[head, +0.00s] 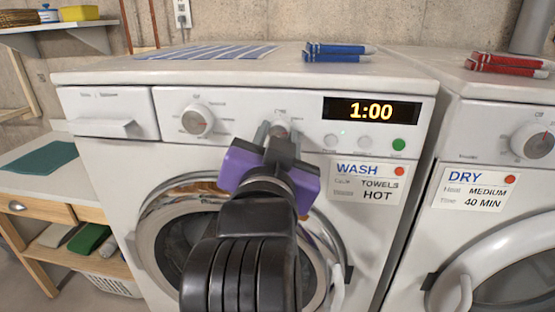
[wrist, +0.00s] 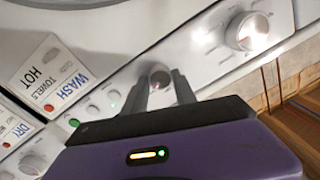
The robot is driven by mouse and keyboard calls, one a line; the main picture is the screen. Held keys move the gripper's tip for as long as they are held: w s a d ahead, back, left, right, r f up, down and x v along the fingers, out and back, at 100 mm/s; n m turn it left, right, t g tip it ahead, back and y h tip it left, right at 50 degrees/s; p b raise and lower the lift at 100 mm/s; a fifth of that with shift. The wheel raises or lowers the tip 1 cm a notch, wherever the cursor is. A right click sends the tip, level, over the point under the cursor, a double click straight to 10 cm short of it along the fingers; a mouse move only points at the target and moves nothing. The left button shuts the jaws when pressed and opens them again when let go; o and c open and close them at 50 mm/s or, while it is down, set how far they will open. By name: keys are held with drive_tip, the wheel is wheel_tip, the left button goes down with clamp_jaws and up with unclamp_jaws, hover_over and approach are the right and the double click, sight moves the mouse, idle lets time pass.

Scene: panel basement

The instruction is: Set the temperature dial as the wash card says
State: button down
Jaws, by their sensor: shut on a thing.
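The temperature dial (wrist: 160,76) is the smaller knob on the washer's front panel. In the head view my gripper (head: 279,130) covers most of it. My gripper, with a purple body, has its fingers on either side of the dial in the wrist view (wrist: 162,84), shut on it. The dial's pointer and setting cannot be read. The wash card (head: 366,183) on the washer front reads WASH, TOWELS, HOT, with a red dot. It also shows, turned, in the wrist view (wrist: 49,72).
A larger cycle dial (head: 198,120) is left of my gripper. The display (head: 371,110) reads 1:00, above several round buttons, one green (head: 399,145). The dryer (head: 447,130) with a DRY card (head: 477,188) stands at right.

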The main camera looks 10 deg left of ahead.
drive_tip(key=shift+f+m+b, duration=0.1)
drive_tip(key=shift+m+b, duration=2.3)
drive_tip(key=shift+b, duration=0.05)
drive_tip(key=c, duration=1)
unclamp_jaws()
drive_tip(key=shift+s, duration=0.1)
drive_tip(key=s, duration=0.7)
drive_tip(key=shift+s+f+b, duration=0.15)
drive_tip(key=shift+s+b, duration=0.2)
drive_tip(key=shift+b, duration=0.1)
